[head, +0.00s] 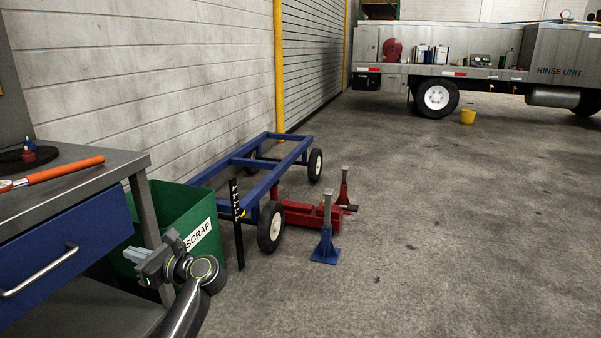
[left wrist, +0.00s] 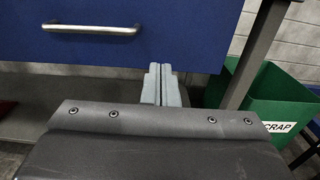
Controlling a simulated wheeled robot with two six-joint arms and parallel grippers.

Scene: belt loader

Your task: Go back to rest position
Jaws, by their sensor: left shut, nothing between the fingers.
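My left gripper (head: 136,256) is in the lower left of the head view, in front of the green scrap bin and beside the workbench leg. In the left wrist view its two grey fingers (left wrist: 161,86) are together with nothing between them. They point toward the lower edge of the blue drawer (left wrist: 150,40). I cannot tell whether they touch anything. My right gripper does not show in either view.
A grey workbench (head: 75,165) with a blue drawer (head: 70,250) stands close at left. The green scrap bin (head: 175,205) is beside it. A blue cart frame (head: 240,160), a red jack (head: 300,212) and a blue stand (head: 325,245) are beyond. Floor at right is clear.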

